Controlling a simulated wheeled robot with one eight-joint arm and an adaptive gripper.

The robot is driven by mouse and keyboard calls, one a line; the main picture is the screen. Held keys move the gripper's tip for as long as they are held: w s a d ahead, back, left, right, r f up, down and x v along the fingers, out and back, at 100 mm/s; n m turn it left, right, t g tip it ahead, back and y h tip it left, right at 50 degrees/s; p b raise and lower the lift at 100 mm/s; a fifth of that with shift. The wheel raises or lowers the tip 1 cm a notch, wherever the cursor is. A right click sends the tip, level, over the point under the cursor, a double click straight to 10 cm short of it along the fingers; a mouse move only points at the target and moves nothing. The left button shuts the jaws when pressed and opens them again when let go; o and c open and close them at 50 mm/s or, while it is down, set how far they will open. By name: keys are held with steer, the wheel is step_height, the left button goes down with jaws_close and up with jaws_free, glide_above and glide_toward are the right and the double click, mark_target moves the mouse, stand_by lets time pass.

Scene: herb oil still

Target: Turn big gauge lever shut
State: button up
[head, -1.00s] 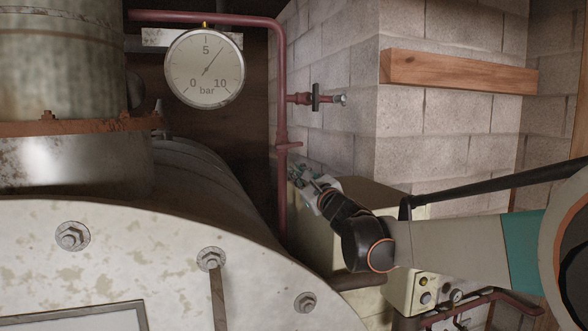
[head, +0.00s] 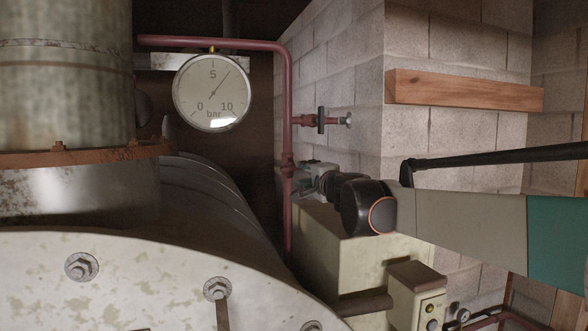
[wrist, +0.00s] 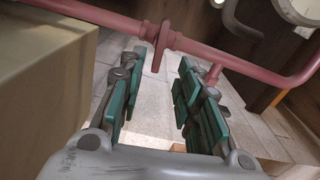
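The big round gauge (head: 213,92) reads a little above 5 bar and hangs on a red pipe at the upper left of the head view. A flat red lever (wrist: 161,46) sits across this pipe in the wrist view; in the head view it is a small piece on the upright pipe (head: 288,166), close to my gripper. In the head view my gripper (head: 308,178) is partly hidden by my wrist.
A red side branch with a dark-handled tap (head: 320,120) sticks out right of the pipe, above my gripper. A cream box (head: 335,245) stands below my arm. The large still drum (head: 140,270) fills the left. A wooden beam (head: 460,90) is on the block wall.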

mark_target(296, 169)
steer(key=p+x, duration=0.1)
steer(key=x, duration=0.8)
steer(key=shift+w+a+f+p, duration=0.1)
steer(key=shift+w+p, duration=0.2)
jaws_close()
